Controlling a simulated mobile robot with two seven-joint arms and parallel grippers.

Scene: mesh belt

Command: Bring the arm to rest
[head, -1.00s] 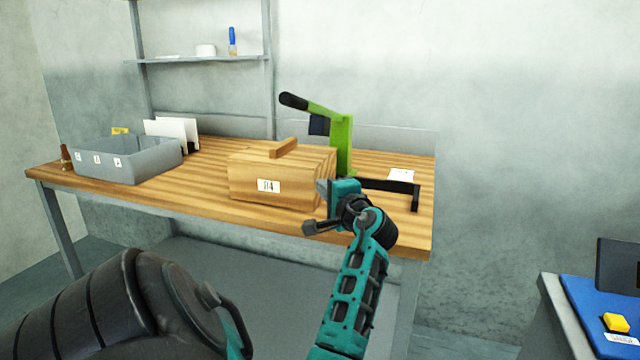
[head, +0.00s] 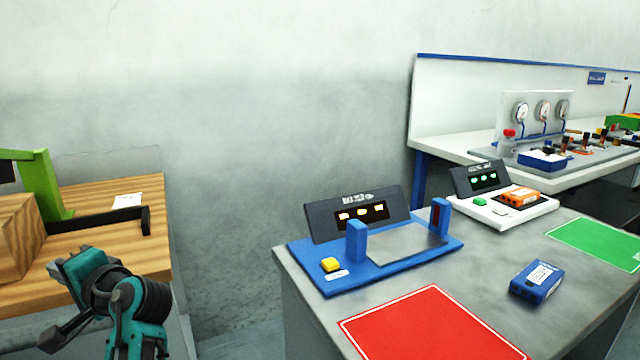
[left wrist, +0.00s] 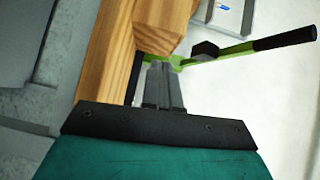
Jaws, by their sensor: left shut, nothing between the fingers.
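My left gripper (head: 58,338) is at the lower left of the head view, in front of the wooden bench (head: 150,190). In the left wrist view its fingers (left wrist: 163,85) are together with nothing between them. A wooden box (head: 20,235) is cut by the left edge of the head view, left of the gripper; its wood also shows in the left wrist view (left wrist: 165,22). My right gripper is in neither view.
A green press (head: 45,185) with a black bar (head: 115,218) stands on the bench. To the right, a grey table holds a blue fixture (head: 400,262), a white fixture (head: 510,212), a blue box (head: 535,280), a red mat (head: 430,328) and a green mat (head: 600,243). A gap separates bench and table.

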